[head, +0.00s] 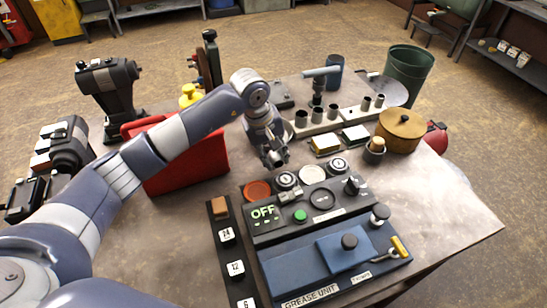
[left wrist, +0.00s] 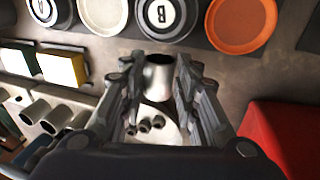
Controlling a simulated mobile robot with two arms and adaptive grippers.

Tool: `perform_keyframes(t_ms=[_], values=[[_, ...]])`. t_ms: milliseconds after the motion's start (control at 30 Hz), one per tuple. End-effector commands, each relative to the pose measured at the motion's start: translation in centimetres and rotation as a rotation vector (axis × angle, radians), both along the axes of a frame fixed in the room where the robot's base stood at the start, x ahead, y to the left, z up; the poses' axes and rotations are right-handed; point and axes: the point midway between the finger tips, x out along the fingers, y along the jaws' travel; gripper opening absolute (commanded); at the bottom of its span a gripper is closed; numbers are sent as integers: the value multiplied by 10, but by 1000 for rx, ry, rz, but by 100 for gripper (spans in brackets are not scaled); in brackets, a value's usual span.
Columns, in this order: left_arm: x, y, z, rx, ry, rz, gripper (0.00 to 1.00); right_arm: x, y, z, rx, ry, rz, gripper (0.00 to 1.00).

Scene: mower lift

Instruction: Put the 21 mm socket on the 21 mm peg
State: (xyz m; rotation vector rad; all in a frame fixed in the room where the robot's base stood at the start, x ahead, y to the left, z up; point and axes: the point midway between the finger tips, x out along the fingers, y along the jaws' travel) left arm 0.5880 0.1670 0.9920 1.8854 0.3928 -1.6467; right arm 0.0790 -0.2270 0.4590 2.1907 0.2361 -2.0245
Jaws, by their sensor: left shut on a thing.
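My left gripper (head: 275,158) is above the back edge of the control unit. In the left wrist view its fingers (left wrist: 157,88) are closed on a short grey metal cylinder, the socket (left wrist: 158,78), with a dark open end; no size mark is legible. A pale rail (head: 350,119) behind and to the right carries several upright sockets (head: 317,115), with a gap right of the middle; some show at lower left in the left wrist view (left wrist: 38,110). I cannot make out the 21 mm peg. My right gripper is not in view.
A red toolbox (head: 185,165) stands left of the gripper. The control unit (head: 320,205) with round discs is in front.

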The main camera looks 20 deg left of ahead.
Motion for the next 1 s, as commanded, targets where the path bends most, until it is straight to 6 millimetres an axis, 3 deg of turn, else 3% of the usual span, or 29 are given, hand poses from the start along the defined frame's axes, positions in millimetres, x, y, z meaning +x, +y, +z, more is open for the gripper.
perform_keyframes(t_ms=[167,533,567,633,1000], values=[[0,-1,-22,-2,2,0,0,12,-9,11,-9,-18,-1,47],[0,0,-28,0,1,-1,0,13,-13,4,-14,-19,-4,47],[0,0,-27,0,1,-1,33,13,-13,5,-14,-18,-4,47],[0,0,-26,0,1,-1,49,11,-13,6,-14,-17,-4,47],[0,0,-25,0,2,0,49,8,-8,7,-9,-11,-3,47]])
